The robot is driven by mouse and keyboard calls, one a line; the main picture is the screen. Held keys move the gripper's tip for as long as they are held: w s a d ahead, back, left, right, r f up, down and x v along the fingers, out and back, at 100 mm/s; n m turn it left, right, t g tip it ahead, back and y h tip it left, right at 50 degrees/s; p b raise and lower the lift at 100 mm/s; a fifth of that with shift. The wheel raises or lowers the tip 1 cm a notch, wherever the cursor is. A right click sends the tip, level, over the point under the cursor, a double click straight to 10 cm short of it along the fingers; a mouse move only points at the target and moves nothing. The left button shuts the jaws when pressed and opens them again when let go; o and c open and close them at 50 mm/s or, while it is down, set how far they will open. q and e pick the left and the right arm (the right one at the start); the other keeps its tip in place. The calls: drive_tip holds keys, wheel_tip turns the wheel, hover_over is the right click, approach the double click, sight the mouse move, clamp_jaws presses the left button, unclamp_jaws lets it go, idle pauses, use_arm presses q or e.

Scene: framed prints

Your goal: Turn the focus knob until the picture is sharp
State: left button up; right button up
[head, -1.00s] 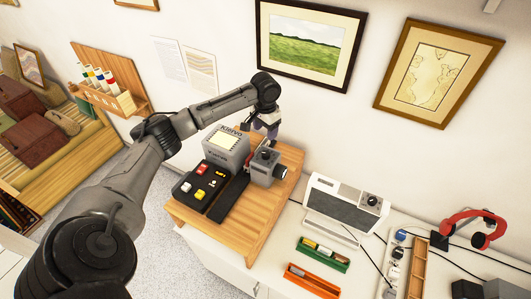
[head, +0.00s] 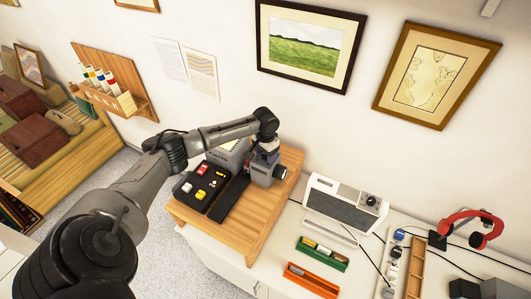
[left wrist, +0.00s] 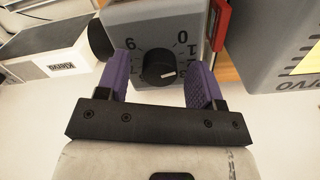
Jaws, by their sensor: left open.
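The black focus knob (left wrist: 158,74) sits on a grey housing with a numbered dial, in the left wrist view. Its pale pointer line is near horizontal. My left gripper (left wrist: 158,82) is open, with one purple finger on each side of the knob and a gap visible to both. In the head view the grey unit (head: 261,172) stands on the wooden board, with my left gripper at its far side, mostly hidden by my wrist. The grey screen box (head: 222,158) is partly covered by my arm, so I cannot tell whether its picture is sharp. My right gripper is not in view.
A black tray (head: 185,208) with coloured parts lies before the screen box on the wooden board (head: 236,241). A white device (head: 338,213), a green tray (head: 322,260) and red headphones (head: 471,220) are to the right. Framed prints hang on the wall behind.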

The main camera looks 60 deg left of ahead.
use_arm(q)
drive_tip(key=c, duration=0.9)
drive_tip(key=shift+r, duration=0.1)
